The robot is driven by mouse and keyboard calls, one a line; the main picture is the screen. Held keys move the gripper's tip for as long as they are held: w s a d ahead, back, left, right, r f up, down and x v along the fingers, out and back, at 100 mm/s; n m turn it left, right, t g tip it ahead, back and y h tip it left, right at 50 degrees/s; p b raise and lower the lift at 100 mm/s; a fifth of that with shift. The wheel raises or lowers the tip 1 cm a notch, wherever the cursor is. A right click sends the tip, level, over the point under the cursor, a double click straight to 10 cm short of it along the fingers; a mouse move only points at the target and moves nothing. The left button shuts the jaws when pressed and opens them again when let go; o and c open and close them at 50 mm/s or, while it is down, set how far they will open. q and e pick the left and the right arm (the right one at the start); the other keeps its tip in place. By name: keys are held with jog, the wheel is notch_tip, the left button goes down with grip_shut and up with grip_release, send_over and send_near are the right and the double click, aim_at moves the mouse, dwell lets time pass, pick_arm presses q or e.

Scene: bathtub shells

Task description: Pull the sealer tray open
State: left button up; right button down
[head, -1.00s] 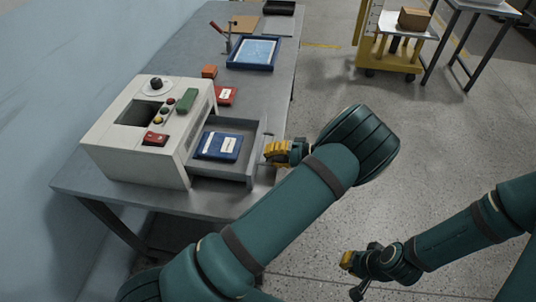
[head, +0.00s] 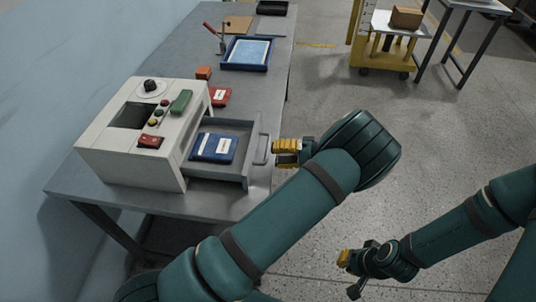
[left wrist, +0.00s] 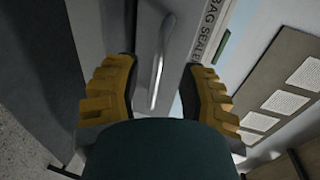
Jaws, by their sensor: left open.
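The bag sealer (head: 125,150) is a pale box on the grey table. Its grey tray (head: 240,128) is pulled out to the right and holds a blue packet with a white label (head: 214,147). The tray's bar handle (head: 262,149) is on its right end. My left gripper (head: 276,152) is just right of the handle, apart from it. In the left wrist view the yellow fingers are spread open, and the handle (left wrist: 160,65) shows between and beyond them. My right gripper (head: 349,272) hangs low at the bottom, too small to tell its state.
On the table (head: 255,95) are a red packet (head: 219,97), an orange block (head: 204,73), a blue tray (head: 247,54) and a red-handled lever (head: 221,40). A yellow cart (head: 384,55) stands at the back right.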

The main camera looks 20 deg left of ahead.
pick_arm(q)
jog(key=v, duration=0.8)
jog(key=shift+d, duration=0.1)
